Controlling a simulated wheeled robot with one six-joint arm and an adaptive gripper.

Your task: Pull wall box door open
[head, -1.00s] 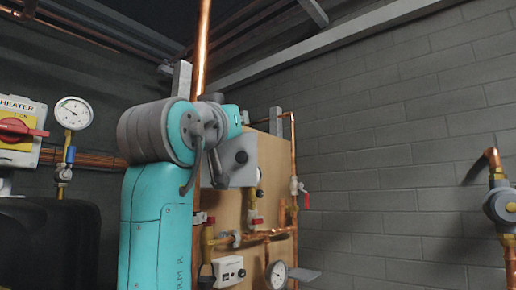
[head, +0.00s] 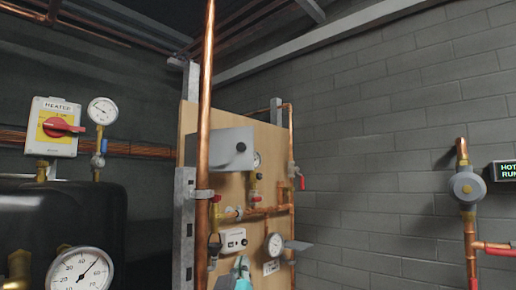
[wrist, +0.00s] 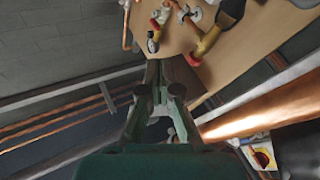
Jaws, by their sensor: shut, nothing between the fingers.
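The wall box (head: 220,140) is a light grey box with a black round knob on its front, on the upper part of a wooden board in the head view. Its door looks closed. A copper pipe stands in front, left of the box. A small teal part of my arm shows low in the head view, below the box; my gripper is not clear there. In the wrist view my gripper (wrist: 164,72) is shut and empty, with the wooden board beyond its fingertips.
A vertical copper pipe (head: 205,110) and grey metal strut (head: 183,225) stand before the board. Valves and a gauge (head: 274,245) sit below the box. A heater switch (head: 55,127) and dark tank (head: 60,215) are at left. A valve (head: 466,188) is at right.

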